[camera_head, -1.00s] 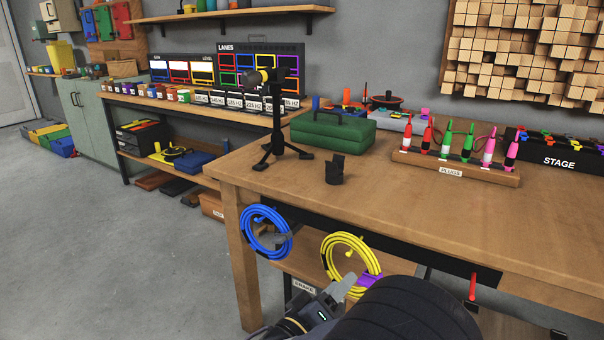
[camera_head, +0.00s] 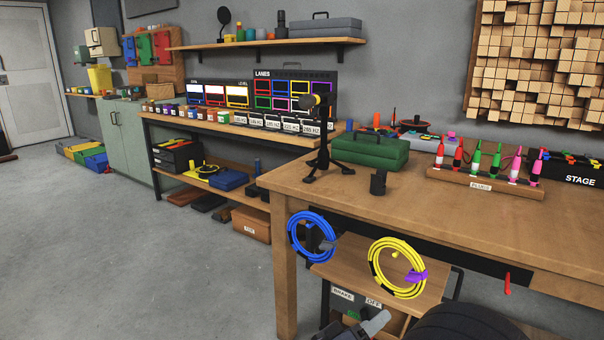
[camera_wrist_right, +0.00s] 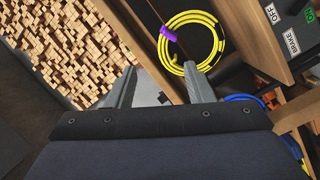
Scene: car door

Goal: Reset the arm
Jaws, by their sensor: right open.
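My right gripper (camera_head: 372,326) shows at the bottom edge of the head view, below the yellow cable coil (camera_head: 397,268), with my dark forearm beside it. In the right wrist view its two fingers (camera_wrist_right: 160,88) are apart with nothing held between them. The yellow coil with its purple tie (camera_wrist_right: 194,43) lies beyond the fingertips there, apart from them. The blue cable coil (camera_head: 302,251) hangs at the front of the wooden workbench (camera_head: 450,212). My left gripper is not in view.
On the workbench stand a microphone on a tripod (camera_head: 321,150), a green case (camera_head: 371,152), a small black holder (camera_head: 378,183) and a rack of coloured plugs (camera_head: 480,187). A panel labelled BRAKE and OFF (camera_head: 356,297) is below.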

